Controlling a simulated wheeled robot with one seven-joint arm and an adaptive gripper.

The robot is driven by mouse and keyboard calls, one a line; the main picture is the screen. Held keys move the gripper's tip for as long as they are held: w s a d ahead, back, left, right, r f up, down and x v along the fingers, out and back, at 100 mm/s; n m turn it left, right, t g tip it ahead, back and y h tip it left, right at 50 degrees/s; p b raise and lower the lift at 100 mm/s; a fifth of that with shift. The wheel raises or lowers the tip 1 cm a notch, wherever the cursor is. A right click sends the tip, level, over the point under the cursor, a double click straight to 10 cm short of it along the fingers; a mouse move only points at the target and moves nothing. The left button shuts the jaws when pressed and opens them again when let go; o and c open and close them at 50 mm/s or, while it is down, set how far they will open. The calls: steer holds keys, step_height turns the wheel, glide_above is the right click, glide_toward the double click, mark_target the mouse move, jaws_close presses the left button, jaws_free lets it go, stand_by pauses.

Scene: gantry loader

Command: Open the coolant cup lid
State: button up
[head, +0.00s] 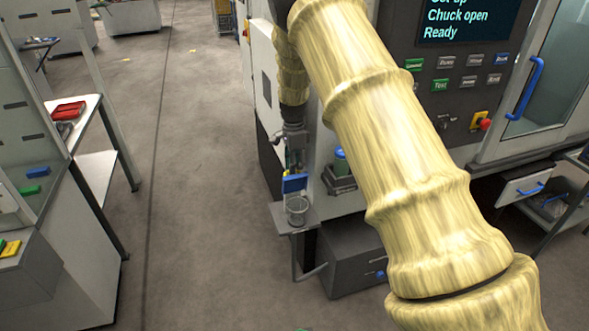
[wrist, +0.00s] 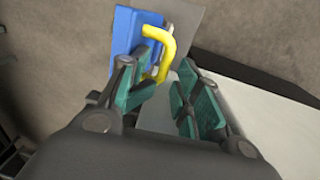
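A blue panel (head: 294,183), which looks like the lid, stands above a grey cup (head: 297,208) on a small side shelf. In the wrist view the blue panel (wrist: 126,42) carries a yellow looped handle (wrist: 168,48). My gripper (head: 294,158) points down just above the blue panel. In the wrist view my gripper (wrist: 168,100) is open, with green pads apart. The handle lies ahead of the gap, closer to the left finger, which hides part of it. I see no firm grip on it. The cup is not clearly visible in the wrist view.
The small shelf (head: 275,215) juts from the machine (head: 262,75). A blue-topped green container (head: 341,160) stands just right of it. A dark drawer cabinet (head: 350,255) is below. The floor to the left (head: 200,180) is clear, up to a workbench (head: 85,110).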

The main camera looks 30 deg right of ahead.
step_height(320, 180, up, 11)
steer(key=shift+w+f, duration=0.15)
steer(key=shift+w, duration=0.25)
